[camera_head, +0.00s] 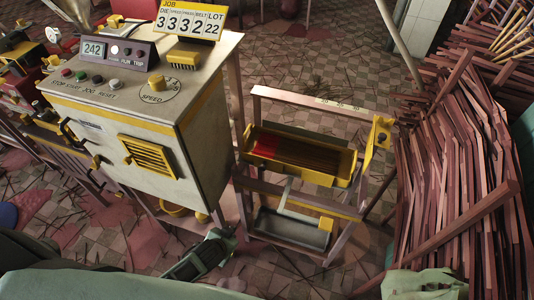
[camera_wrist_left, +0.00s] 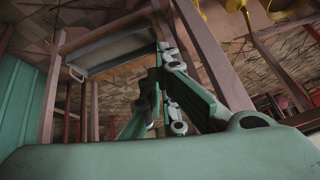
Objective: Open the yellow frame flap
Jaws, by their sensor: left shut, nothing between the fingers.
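The pinkish frame (camera_head: 320,105) stands right of the control cabinet. A yellow flap-like plate (camera_head: 377,138) with a dark round knob is upright at its right post; which yellow part is the flap is not fully certain. A yellow tray (camera_head: 342,181) with dark sticks and a red patch sits in the frame. My left gripper (camera_head: 228,238) is low, between the cabinet and the frame's lower left, well apart from the plate. It is shut and empty. In the left wrist view its fingers (camera_wrist_left: 159,52) point up near frame posts (camera_wrist_left: 215,55). My right gripper is not in view.
A grey bin (camera_head: 290,232) sits low in the frame, and a grey tray (camera_wrist_left: 115,50) shows in the left wrist view. The cabinet (camera_head: 130,105) stands at left. A heap of brown sticks (camera_head: 450,170) fills the right. Sticks litter the tiled floor (camera_head: 280,270).

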